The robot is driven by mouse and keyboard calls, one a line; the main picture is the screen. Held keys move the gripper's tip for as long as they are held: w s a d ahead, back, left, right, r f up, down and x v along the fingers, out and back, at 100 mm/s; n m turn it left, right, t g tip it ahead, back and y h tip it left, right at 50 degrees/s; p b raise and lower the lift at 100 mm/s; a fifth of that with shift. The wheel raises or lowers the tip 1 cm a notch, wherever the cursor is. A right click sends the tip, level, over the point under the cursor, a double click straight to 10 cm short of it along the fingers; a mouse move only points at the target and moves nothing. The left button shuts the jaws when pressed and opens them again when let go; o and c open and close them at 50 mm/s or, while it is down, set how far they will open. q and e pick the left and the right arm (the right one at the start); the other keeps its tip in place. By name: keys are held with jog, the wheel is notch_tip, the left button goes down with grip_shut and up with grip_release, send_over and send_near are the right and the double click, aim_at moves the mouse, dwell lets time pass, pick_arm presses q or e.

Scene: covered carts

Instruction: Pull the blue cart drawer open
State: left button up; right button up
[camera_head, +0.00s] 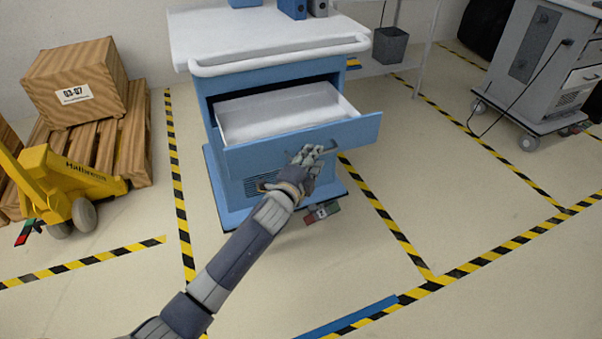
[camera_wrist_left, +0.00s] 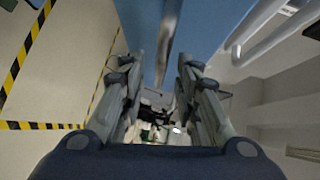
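The blue cart (camera_head: 228,87) stands in the centre of the head view under a white top. Its blue-fronted drawer (camera_head: 352,133) is pulled well out, and the empty-looking white inside shows. My left gripper (camera_head: 314,152) is at the middle of the drawer front, by the handle. In the left wrist view, its two fingers (camera_wrist_left: 160,68) are apart. The grey handle (camera_wrist_left: 168,40) runs between them, ahead of the blue front (camera_wrist_left: 205,25). I see a gap beside the handle; contact is not clear. My right gripper is out of view.
A yellow pallet jack (camera_head: 65,185) and a wooden crate (camera_head: 75,85) on a pallet stand at the left. A grey cart (camera_head: 540,65) stands at the right.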

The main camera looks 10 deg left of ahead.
pick_arm(q)
jog(key=v, duration=1)
jog(key=shift+s, duration=0.2)
jog(key=shift+f, duration=0.1)
